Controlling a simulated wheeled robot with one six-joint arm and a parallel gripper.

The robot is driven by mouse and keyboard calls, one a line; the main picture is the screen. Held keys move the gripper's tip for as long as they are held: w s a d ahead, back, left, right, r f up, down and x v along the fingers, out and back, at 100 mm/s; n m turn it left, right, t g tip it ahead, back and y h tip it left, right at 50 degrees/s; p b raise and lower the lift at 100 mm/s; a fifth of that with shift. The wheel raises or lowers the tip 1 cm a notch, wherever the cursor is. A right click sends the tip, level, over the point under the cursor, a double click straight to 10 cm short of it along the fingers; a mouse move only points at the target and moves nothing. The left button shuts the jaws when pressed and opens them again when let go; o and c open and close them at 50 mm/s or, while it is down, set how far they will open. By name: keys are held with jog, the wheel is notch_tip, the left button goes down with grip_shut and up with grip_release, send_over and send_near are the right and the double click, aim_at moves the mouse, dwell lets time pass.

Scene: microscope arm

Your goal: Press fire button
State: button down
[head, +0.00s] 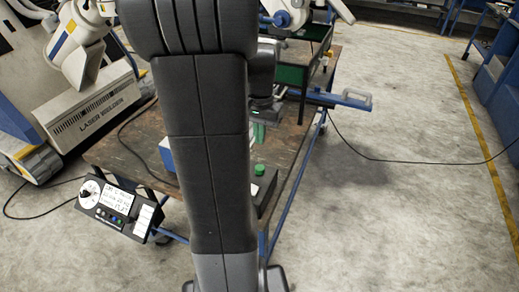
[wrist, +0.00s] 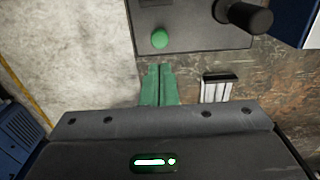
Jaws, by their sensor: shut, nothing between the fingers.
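A round green button (wrist: 159,39) sits on a dark grey control box (wrist: 200,36) in the wrist view. The head view also shows a green button (head: 259,169) on a dark box (head: 267,187) on the table, right of my arm. My gripper (wrist: 158,66) has its green fingers together and empty. In the wrist view the fingertips point at the button, with a visible gap in the picture; the height between them is hard to judge. In the head view the gripper (head: 258,140) hangs above the table behind the button. My arm hides much of the table.
A black knob (wrist: 245,16) stands on the same box. A light-coloured switch block (wrist: 217,88) lies beside the fingers. A panel with a display (head: 118,206) is at the table's front left. A laser unit (head: 93,108) stands left. Floor to the right is clear except for a cable.

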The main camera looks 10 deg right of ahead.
jog(key=shift+r, duration=1.3)
dwell(0.4)
